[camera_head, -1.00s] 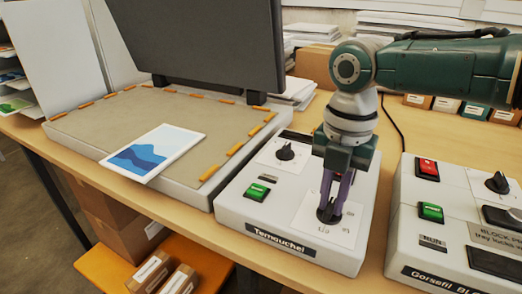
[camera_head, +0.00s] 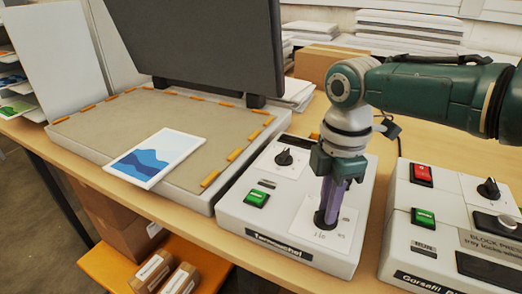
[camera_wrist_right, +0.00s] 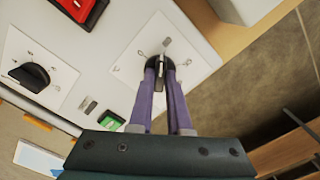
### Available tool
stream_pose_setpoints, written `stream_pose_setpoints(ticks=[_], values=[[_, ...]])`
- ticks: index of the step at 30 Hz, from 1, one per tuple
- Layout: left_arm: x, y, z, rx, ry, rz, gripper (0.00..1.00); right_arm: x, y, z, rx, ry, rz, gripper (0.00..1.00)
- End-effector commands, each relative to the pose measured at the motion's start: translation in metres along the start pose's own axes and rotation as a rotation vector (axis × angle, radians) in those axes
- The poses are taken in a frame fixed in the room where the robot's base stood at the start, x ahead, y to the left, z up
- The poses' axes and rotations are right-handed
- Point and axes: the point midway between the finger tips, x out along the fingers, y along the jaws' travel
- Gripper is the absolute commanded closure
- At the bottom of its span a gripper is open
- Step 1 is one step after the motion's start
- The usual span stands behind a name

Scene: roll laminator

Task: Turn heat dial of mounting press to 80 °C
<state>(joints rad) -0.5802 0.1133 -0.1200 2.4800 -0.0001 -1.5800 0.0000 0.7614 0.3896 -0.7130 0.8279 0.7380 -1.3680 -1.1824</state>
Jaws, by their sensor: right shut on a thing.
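The mounting press has a flat padded bed (camera_head: 95,137) with a raised dark lid (camera_head: 205,45). Its pale control box (camera_head: 240,215) carries a name plate (camera_head: 279,244). My right gripper (camera_head: 328,212) points down at the front dial (camera_head: 320,220) on this box. In the right wrist view the purple fingers (camera_wrist_right: 161,75) are closed around the grip of that black dial (camera_wrist_right: 158,62). The dial sits on a white scale card (camera_wrist_right: 130,68); its marks are too small to read surely. A second black dial (camera_head: 284,157) is free at the back. My left gripper is not in view.
A green switch (camera_head: 257,198) sits left of the held dial. A second machine (camera_head: 440,255) with red and green switches and a knob stands close on the right. A picture print (camera_head: 155,157) lies on the bed's front edge.

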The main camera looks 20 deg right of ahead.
Motion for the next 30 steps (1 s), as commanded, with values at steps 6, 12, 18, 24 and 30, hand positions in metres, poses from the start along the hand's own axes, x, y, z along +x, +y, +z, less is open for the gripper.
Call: stream_pose_setpoints(ticks=[6, 12, 18, 24, 30], values=[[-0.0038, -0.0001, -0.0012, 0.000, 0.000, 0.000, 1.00, -0.0013, -0.0001, -0.0004, 0.096, 0.001, -0.002, 1.00], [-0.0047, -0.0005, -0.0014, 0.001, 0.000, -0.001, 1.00, -0.0010, -0.0002, -0.0004, 0.138, 0.001, -0.002, 1.00], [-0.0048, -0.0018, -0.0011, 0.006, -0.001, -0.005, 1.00, -0.0008, -0.0001, -0.0003, 0.148, 0.001, -0.002, 1.00], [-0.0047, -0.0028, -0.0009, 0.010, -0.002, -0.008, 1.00, -0.0009, -0.0001, -0.0004, 0.147, 0.001, -0.002, 1.00], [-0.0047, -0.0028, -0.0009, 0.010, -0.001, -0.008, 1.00, -0.0008, 0.0000, -0.0003, 0.146, 0.001, -0.001, 0.68]])
